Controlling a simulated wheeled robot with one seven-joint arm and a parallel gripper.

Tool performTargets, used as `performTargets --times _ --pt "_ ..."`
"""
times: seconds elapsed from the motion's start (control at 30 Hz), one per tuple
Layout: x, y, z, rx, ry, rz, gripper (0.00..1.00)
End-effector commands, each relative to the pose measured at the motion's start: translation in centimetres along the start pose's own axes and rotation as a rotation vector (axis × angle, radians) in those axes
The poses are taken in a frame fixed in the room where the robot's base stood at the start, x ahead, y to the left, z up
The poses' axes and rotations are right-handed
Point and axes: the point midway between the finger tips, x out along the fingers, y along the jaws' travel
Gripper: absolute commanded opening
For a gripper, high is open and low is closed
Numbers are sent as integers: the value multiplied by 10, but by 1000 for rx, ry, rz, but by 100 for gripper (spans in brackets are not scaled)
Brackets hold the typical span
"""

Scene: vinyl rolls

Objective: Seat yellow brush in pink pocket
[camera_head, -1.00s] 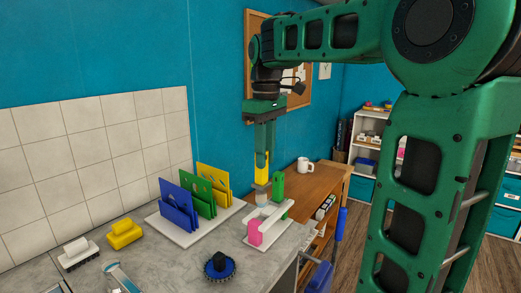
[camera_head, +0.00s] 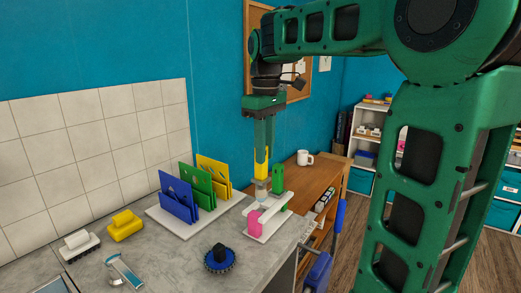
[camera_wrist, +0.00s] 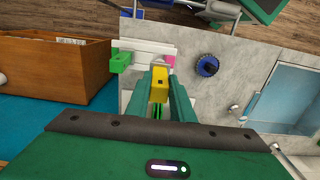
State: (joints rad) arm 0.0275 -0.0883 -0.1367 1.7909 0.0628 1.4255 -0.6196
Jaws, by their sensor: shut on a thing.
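My gripper (camera_head: 262,158) is shut on the yellow brush (camera_head: 261,166), which hangs upright with its pale grey lower end down. In the wrist view the brush (camera_wrist: 159,84) sits between the two green fingers. The pink pocket (camera_head: 255,223) stands at the near end of a white rack (camera_head: 270,232) on the grey counter. It also shows in the wrist view (camera_wrist: 173,58). The brush is above the rack's far part, behind the pink pocket in the head view. I cannot tell whether its lower end touches the rack.
A green upright piece (camera_head: 278,178) stands on the rack close beside the brush. A stand (camera_head: 183,228) with blue, green and yellow holders is to the left. A dark blue round brush (camera_head: 219,258) lies in front. A white mug (camera_head: 305,158) stands on the wooden cabinet behind.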

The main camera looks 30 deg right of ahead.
Motion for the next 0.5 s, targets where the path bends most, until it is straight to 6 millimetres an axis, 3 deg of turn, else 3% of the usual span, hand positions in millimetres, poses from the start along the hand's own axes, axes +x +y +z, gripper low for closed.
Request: performTargets --times 0.5 --pt "5 0 1 1 1 0 0"
